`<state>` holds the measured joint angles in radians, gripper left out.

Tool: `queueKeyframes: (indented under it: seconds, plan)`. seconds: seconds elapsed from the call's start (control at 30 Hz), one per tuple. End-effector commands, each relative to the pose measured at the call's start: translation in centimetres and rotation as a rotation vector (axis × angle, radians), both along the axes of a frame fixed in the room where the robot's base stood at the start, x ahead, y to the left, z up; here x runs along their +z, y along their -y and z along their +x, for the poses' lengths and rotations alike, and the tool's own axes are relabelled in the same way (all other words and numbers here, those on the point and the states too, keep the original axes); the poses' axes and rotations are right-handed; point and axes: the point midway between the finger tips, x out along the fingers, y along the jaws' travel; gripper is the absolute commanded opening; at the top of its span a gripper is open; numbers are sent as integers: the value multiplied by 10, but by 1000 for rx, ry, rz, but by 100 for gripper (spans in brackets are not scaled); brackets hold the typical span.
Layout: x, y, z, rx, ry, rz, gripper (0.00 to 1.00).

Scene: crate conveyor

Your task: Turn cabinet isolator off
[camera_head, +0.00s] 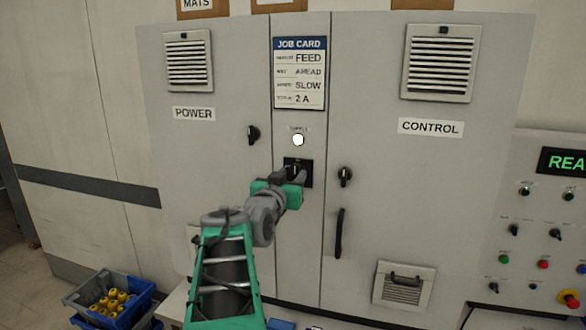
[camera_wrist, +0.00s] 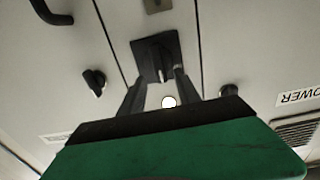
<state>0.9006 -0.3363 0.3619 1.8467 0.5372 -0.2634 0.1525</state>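The cabinet isolator (camera_head: 306,168) is a dark square plate with a black rotary handle, on the narrow middle panel of the grey cabinet under a white supply lamp (camera_head: 298,140). My gripper (camera_head: 295,177) is in front of it and hides its lower part. In the wrist view, which is turned upside down, the isolator (camera_wrist: 157,50) shows its plate and handle. My gripper's two dark fingers (camera_wrist: 160,78) are apart, one to each side of the handle's end. I see no clear contact with the handle.
Black door knobs (camera_head: 253,134) (camera_head: 345,176) flank the isolator, with a door handle (camera_head: 339,233) lower right. A job card (camera_head: 299,75) hangs above. A push-button panel (camera_head: 550,220) stands at right. Blue crates (camera_head: 122,312) with yellow items stand lower left.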

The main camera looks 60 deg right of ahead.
Motion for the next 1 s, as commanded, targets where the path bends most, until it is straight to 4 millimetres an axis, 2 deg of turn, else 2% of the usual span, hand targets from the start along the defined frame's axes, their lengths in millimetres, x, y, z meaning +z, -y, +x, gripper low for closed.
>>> queueKeyframes:
  seconds: [0.03,0.17,0.43,0.9,1.0]
  plan:
    - [2,9,1,-2,-2,4,39]
    - [1,22,4,1,0,2,39]
    - [-1,25,5,3,0,2,39]
    - [-1,24,5,3,0,2,1]
    - [-1,24,5,3,0,2,0]
